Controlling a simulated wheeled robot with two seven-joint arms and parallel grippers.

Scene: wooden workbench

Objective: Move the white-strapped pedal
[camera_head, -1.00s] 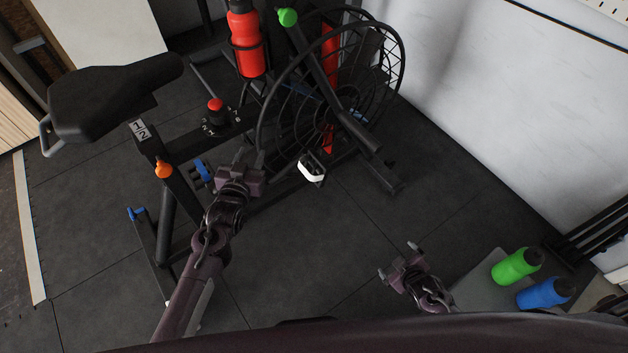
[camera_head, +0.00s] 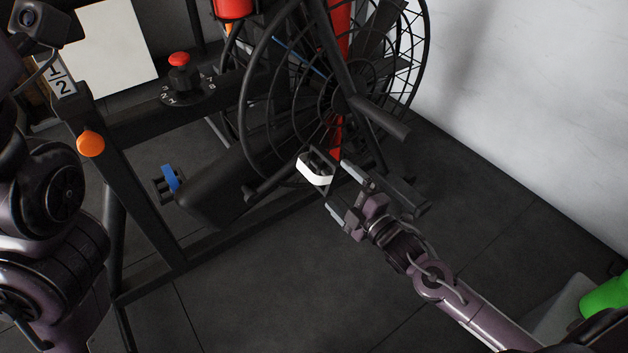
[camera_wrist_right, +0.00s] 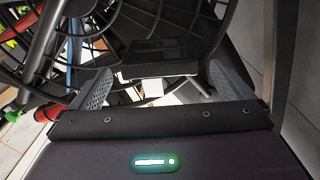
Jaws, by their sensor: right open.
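The white-strapped pedal (camera_head: 315,172) is a small dark pedal with a white band, on the lower part of the exercise bike beside the wheel. My right gripper (camera_head: 337,187) is open and empty, just to the right of the pedal, with its fingers pointing at it. In the right wrist view the dark pedal body (camera_wrist_right: 158,56) lies ahead of and between the spread fingers (camera_wrist_right: 158,88), with white patches below it. I cannot tell whether the fingers touch it. My left arm shows at the left edge, but its gripper fingers do not show.
The spoked wheel (camera_head: 290,120) stands right behind the pedal. A blue-strapped pedal (camera_head: 171,178) is to the left. The bike frame carries an orange knob (camera_head: 90,143) and a red knob (camera_head: 179,59). A green bottle (camera_head: 605,297) is at lower right. Floor is clear in front.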

